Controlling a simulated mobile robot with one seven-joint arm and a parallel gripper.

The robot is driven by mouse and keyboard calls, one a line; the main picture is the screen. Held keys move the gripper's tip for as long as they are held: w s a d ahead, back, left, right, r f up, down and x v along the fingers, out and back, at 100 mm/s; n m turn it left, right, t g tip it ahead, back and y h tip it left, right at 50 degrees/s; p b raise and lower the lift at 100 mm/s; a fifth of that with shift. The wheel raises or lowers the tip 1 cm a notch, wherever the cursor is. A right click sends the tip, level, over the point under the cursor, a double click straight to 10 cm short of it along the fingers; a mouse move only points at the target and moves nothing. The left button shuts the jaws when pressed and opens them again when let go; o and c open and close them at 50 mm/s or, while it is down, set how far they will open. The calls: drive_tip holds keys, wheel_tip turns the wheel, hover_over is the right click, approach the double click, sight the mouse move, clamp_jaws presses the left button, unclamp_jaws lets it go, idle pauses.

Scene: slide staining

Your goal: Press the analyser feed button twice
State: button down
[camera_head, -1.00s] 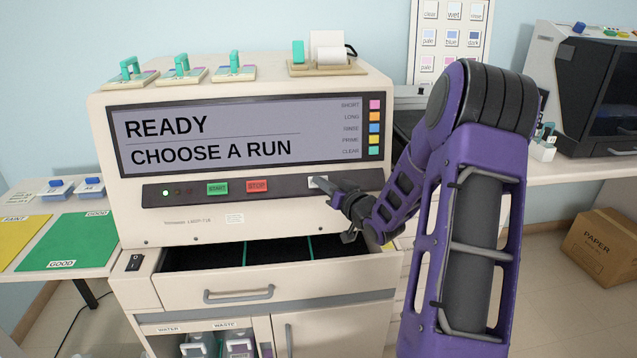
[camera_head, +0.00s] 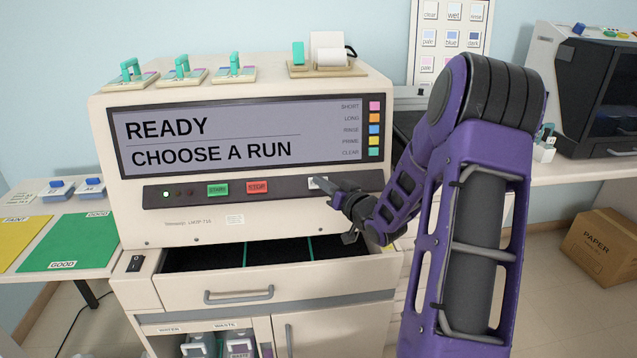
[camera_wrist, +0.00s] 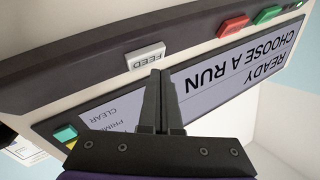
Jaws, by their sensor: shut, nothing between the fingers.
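The analyser (camera_head: 300,218) is a large cream cabinet with a wide screen (camera_head: 220,138) reading "READY CHOOSE A RUN". The white feed button (camera_head: 315,182) sits on the dark strip below the screen, partly covered by my fingers in the head view. In the wrist view the button (camera_wrist: 146,57), marked "FEED", shows almost whole. My gripper (camera_head: 322,183) is shut and empty, with its fingertips right at the button. In the wrist view the fingertips (camera_wrist: 156,72) appear beside the button's edge; I cannot tell whether they touch it.
A green START button (camera_head: 217,189) and a red STOP button (camera_head: 257,187) lie left on the same strip. A partly open drawer (camera_head: 275,288) juts out below. Small racks with teal handles (camera_head: 182,70) and a paper roll (camera_head: 328,45) stand on top.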

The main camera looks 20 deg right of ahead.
drive_tip(key=shift+s+a+r+p, duration=0.25)
drive_tip(key=shift+s+r+p, duration=0.35)
drive_tip(key=shift+s+r, duration=0.3)
drive_tip(key=shift+s+a+r+p, duration=0.2)
drive_tip(key=shift+s+r+p, duration=0.4)
drive_tip(key=shift+s+r, duration=0.25)
drive_tip(key=shift+w, duration=0.1)
